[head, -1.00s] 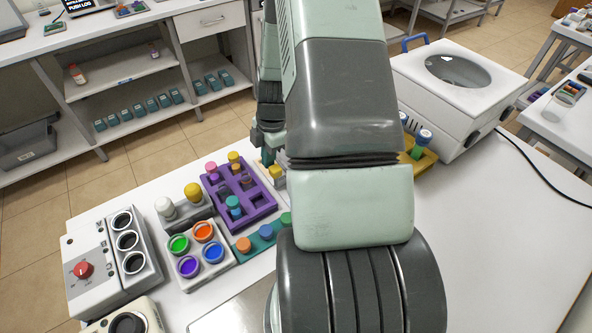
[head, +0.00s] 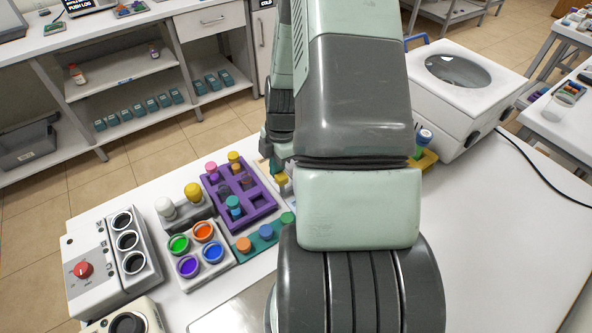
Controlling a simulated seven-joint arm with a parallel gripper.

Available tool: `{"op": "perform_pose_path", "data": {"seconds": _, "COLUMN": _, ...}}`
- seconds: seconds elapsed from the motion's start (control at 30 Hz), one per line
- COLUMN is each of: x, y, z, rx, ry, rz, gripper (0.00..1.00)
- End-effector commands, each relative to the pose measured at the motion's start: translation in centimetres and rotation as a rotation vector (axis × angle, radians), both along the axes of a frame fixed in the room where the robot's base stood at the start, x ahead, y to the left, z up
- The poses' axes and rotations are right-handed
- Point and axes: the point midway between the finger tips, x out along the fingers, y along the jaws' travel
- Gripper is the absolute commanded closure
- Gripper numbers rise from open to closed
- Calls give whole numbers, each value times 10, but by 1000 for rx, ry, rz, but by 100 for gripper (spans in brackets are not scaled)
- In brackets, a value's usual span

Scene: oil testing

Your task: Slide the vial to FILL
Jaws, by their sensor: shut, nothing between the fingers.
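I cannot pick out a vial on a slide or a FILL mark for certain. A small yellow piece (head: 282,179) on a pale fixture shows at the left edge of my arm, partly covered by it. My arm fills the middle of the head view, and its wrist end reaches down beside the purple rack (head: 262,203). My gripper's fingers are hidden behind the arm. Several capped vials stand in the purple rack, one with a teal cap (head: 233,202).
A control box with a red knob (head: 83,269) and a block with coloured round caps (head: 188,266) stand at left. A white machine with a round opening (head: 457,70) and a yellow holder (head: 427,160) stand at right. The table's right front is clear.

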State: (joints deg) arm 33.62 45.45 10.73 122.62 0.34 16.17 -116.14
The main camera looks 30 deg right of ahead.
Motion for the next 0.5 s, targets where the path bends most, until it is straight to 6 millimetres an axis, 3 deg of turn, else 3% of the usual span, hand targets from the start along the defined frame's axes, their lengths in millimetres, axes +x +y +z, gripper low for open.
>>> {"op": "perform_pose_path", "data": {"seconds": 0.5, "x": -27, "y": 0, "z": 0, "rx": 1, "ry": 1, "rz": -1, "gripper": 100}}
